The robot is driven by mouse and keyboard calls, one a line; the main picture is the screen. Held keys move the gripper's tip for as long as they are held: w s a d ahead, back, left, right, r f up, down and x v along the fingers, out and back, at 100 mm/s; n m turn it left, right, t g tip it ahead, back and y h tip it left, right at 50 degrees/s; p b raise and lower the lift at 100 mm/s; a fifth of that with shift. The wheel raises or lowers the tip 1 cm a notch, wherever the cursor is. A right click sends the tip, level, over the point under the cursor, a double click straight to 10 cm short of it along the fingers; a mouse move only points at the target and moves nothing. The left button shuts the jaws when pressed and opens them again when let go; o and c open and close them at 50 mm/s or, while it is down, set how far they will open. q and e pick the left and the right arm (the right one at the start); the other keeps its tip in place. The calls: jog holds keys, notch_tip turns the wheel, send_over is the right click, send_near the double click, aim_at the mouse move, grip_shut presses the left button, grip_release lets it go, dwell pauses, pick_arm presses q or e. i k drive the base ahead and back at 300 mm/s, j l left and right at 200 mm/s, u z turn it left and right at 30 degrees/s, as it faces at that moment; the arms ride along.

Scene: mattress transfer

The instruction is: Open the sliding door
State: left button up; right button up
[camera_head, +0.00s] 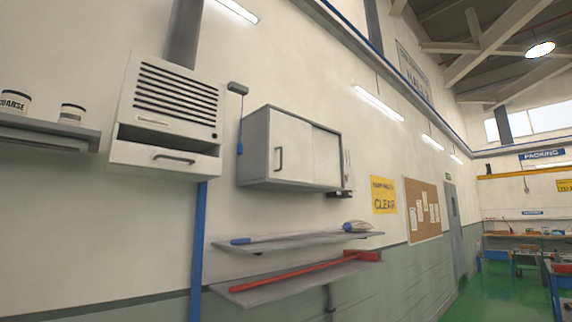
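A grey wall cabinet (290,148) hangs in the middle of the view. Its front has two white panels side by side that look like sliding doors. The left panel (292,150) has a dark upright handle (279,159) near its left edge. The right panel (327,158) shows no clear handle. Both panels cover the front, and the inside is hidden. Neither of my grippers is in view.
A white vented unit (168,118) with a handled drawer hangs left of the cabinet. Below the cabinet are two shelves, the upper (300,241) with a brush, the lower with a red long-handled tool (300,271).

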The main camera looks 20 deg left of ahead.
aim_at(291, 153)
jog(key=i, duration=1.2)
jog(key=z, duration=0.55)
